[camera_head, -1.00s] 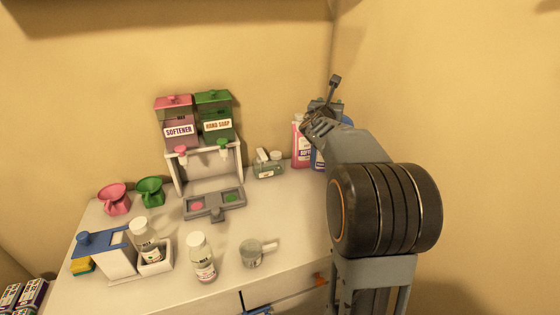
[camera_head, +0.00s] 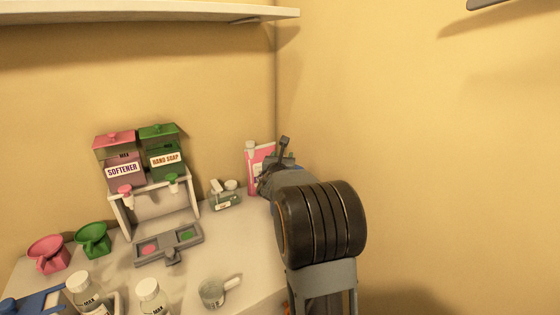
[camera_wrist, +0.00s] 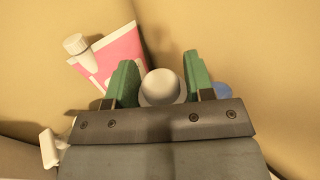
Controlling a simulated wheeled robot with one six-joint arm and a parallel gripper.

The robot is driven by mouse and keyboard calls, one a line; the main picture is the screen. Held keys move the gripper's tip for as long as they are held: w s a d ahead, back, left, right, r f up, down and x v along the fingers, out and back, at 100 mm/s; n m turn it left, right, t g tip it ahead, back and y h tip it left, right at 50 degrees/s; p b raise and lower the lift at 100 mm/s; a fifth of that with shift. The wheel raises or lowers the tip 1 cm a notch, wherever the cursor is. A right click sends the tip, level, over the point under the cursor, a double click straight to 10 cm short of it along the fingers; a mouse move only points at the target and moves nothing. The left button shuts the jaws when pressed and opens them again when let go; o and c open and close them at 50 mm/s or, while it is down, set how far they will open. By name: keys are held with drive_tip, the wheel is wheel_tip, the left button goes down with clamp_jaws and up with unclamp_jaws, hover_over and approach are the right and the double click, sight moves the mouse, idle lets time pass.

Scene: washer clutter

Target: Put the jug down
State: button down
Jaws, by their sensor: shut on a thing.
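My gripper (camera_wrist: 160,64) shows its two green fingers in the wrist view, closed on a jug. The jug's pale round cap (camera_wrist: 160,88) sits between the fingers, and a bit of its blue body (camera_wrist: 222,90) shows beyond the right finger. In the head view my gripper (camera_head: 276,172) is in the back corner over the counter, and my arm hides the held jug. A pink jug with a white cap (camera_head: 260,165) stands just left of my gripper; it also shows in the wrist view (camera_wrist: 117,52). Whether the held jug's base touches the counter is hidden.
The white counter (camera_head: 240,250) holds a dispenser stand (camera_head: 150,212), a grey tray (camera_head: 170,246), a small bottle (camera_head: 225,196) and a clear cup (camera_head: 212,292). Pink and green funnels (camera_head: 92,240) stand at left. Walls close the corner; a shelf (camera_head: 130,17) hangs above.

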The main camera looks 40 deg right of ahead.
idle(0.4)
drive_tip(key=c, duration=1)
unclamp_jaws()
drive_tip(key=shift+f, duration=0.25)
drive_tip(key=o, duration=0.5)
drive_tip(key=shift+r, duration=0.1)
